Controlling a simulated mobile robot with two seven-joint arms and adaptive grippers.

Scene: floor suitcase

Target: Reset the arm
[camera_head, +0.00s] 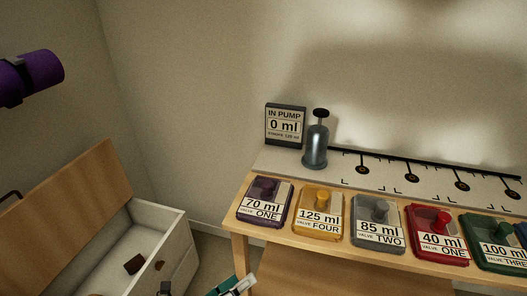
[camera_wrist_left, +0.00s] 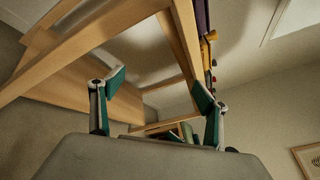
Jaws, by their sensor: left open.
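My left gripper shows only partly at the bottom edge of the head view, where a teal-padded finger (camera_head: 230,287) sits between the open chest and the wooden table. In the left wrist view, my left gripper (camera_wrist_left: 160,88) is open, with its two teal-padded fingers wide apart and nothing between them. Wooden legs and rails of a table (camera_wrist_left: 182,40) show beyond the fingers. Most of the left arm is hidden below the head view. My right gripper is in neither view.
The table (camera_head: 238,215) carries a row of coloured valve blocks, a pump (camera_head: 315,145) and a sign (camera_head: 285,126) reading 0 ml. An open white chest (camera_head: 165,222) with a wooden lid (camera_head: 75,210) stands left. A purple cylinder (camera_head: 32,76) shows upper left.

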